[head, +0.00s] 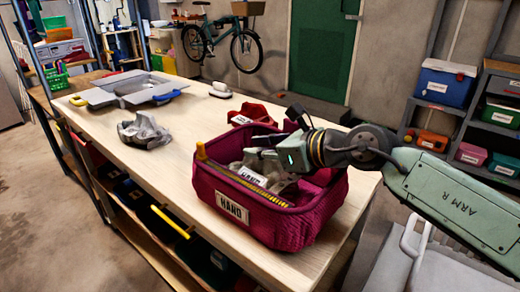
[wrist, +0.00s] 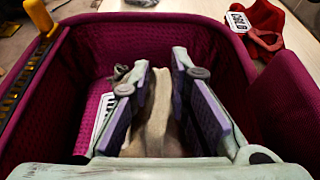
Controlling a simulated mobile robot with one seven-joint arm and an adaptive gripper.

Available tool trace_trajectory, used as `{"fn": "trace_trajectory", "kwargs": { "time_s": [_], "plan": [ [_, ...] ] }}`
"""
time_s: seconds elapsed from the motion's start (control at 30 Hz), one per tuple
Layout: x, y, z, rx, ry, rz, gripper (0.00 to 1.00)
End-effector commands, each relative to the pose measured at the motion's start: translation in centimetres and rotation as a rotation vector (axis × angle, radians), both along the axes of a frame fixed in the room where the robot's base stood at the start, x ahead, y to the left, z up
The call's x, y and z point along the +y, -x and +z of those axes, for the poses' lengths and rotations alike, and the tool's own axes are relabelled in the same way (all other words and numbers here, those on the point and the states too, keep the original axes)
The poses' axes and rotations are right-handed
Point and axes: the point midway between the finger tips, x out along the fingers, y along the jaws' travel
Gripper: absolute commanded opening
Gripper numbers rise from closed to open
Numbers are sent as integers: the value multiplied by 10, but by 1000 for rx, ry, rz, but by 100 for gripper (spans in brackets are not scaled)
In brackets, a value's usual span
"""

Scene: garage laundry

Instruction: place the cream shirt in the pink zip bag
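The pink zip bag (head: 300,225) stands open near the table's front right, with a HAND label and a yellow zip along its rim. Its inner wall (wrist: 92,60) surrounds my gripper in the wrist view. My gripper (wrist: 161,72) points down inside the bag, and its two padded fingers press on both sides of the cream shirt (wrist: 156,120). The shirt's cloth fills the gap between the fingers. In the head view, crumpled pale cloth shows inside the bag beside my gripper (head: 266,160). The shirt's lower part is hidden by my gripper and the bag.
A crumpled grey cloth (head: 144,131) lies on the wooden table (head: 120,165). A grey tray-like unit (head: 128,90) and a white brush-like item (head: 220,90) are farther back.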

Motion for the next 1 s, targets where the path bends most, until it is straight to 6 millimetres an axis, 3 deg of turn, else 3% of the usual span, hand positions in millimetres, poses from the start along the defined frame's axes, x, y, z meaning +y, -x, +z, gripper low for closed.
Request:
{"fn": "trace_trajectory", "kwargs": {
  "time_s": [0.23, 0.63, 1.0],
  "plan": [
    [0, 0, 0, 1, 1, 0, 36],
    [0, 0, 6, 1, 1, 0, 36],
    [-56, 40, 30, -2, -3, -4, 36]
  ]
}}
